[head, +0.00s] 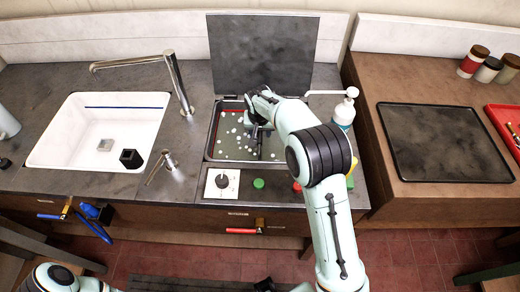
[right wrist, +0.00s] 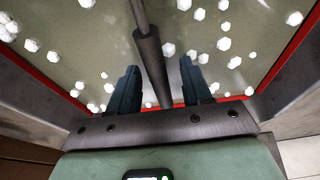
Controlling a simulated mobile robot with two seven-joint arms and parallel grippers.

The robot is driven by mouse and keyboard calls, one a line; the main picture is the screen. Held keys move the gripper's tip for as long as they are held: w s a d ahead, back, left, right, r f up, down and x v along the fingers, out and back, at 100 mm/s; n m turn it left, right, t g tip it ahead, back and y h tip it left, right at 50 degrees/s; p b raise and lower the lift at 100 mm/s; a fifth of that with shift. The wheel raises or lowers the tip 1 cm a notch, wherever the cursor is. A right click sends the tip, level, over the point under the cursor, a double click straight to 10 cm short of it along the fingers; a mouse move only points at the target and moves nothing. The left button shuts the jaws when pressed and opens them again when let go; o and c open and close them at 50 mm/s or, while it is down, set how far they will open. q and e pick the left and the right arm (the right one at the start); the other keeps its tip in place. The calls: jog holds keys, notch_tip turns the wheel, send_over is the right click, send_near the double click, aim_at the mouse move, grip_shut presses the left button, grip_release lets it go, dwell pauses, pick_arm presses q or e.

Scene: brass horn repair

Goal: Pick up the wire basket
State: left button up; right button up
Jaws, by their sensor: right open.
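A thin rod with a dark cylindrical grip (right wrist: 152,62) runs between the fingers of my right gripper (right wrist: 159,70) in the right wrist view. It looks like the handle of the wire basket, but I cannot make out the basket's mesh. The fingers stand apart on both sides of the grip, with gaps visible. In the head view my right gripper (head: 258,130) is over the sunken tank (head: 212,150), which holds greenish liquid with white bits. My arm hides the tank's right part. My left gripper does not show; only part of the left arm is at the lower left.
A dark raised lid (head: 262,50) stands behind the tank. A white sink (head: 75,150) with a tap (head: 178,85) is to the left. A white bottle (head: 345,110) stands right of the tank. A control plate with a knob (head: 222,184) and a green button (head: 258,183) lie in front.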

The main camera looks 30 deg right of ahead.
grip_shut()
jog(key=shift+r, duration=0.1)
dwell(1.2)
